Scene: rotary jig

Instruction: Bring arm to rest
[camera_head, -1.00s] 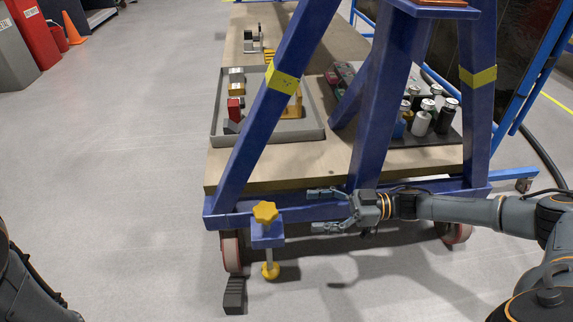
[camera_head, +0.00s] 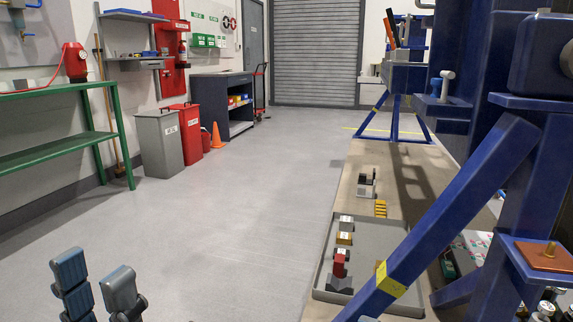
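My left gripper (camera_head: 97,288) shows at the bottom left of the head view. Its two grey-blue fingers point up and stand apart, with nothing visible between them. It is over the floor, well to the left of the blue jig frame (camera_head: 455,205). The rest of my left arm is below the picture. My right gripper and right arm are out of view. The jig frame fills the right side, with a yellow band on its slanted leg.
A wooden bench (camera_head: 400,165) runs along the right, bearing a grey tray (camera_head: 385,235) with several small parts. A green shelf rack (camera_head: 60,160), a grey bin (camera_head: 160,145), a red bin (camera_head: 187,130) and an orange cone (camera_head: 216,137) stand at the left. The middle floor is clear.

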